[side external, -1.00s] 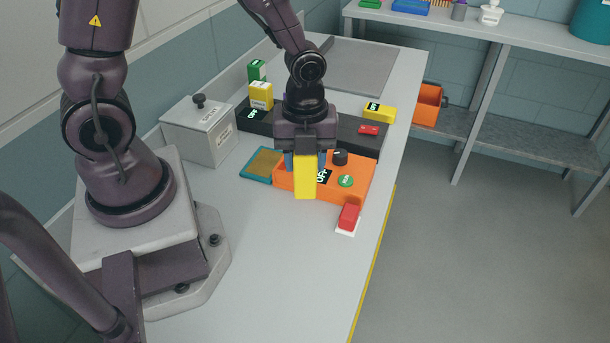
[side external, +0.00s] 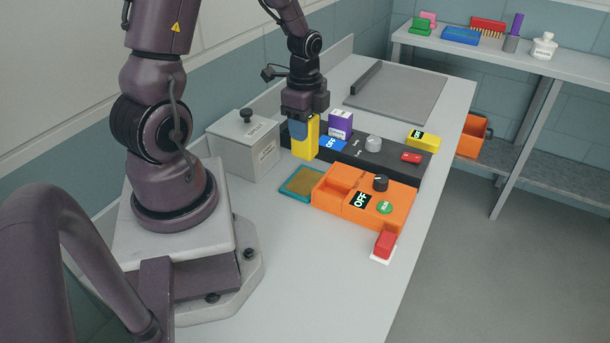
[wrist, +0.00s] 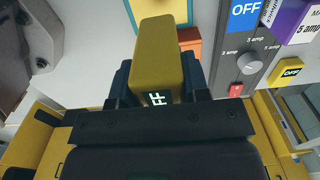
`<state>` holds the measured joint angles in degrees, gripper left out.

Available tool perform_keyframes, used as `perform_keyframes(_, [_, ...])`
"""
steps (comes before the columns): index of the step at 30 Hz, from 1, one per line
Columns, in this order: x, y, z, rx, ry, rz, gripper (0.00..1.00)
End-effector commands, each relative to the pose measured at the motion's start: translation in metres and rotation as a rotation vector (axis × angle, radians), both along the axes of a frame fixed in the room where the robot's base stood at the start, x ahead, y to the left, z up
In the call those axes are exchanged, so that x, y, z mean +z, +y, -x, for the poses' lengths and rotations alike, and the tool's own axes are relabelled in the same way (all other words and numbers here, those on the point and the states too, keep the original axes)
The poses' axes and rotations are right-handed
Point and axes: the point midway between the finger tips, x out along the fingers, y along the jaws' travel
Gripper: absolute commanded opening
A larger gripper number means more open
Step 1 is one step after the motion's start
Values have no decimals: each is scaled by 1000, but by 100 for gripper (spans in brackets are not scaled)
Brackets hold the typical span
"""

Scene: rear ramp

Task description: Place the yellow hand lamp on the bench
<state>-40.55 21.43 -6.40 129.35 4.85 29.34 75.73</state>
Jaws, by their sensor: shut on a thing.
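My gripper (side external: 306,122) is shut on the yellow hand lamp (side external: 302,146), a block held upright by its sides near the left end of the dark panel. In the wrist view the lamp (wrist: 160,50) sits between the dark fingers of my gripper (wrist: 160,82), with a small dark label partly showing. I cannot tell how far above the bench its lower end is. The light grey bench (side external: 300,275) has clear top at the front. An orange unit (side external: 335,200) with an open empty recess, a black knob, an OFF label and a green button stands on it.
A grey lidded box (side external: 245,150) stands left. A teal-edged pad (side external: 301,183) and a red button (side external: 385,244) flank the orange unit.

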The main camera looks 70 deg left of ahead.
Motion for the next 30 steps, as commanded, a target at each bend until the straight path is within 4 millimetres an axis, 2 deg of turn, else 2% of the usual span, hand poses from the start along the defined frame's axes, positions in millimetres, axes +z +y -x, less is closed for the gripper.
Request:
perform_keyframes(4, [-26,-1,1,11,6,5,12])
perform_keyframes(15, [-70,-1,1,7,4,3,12])
perform_keyframes(29, [-78,-1,0,7,2,1,12])
perform_keyframes(30, [-78,-1,0,7,1,0,52])
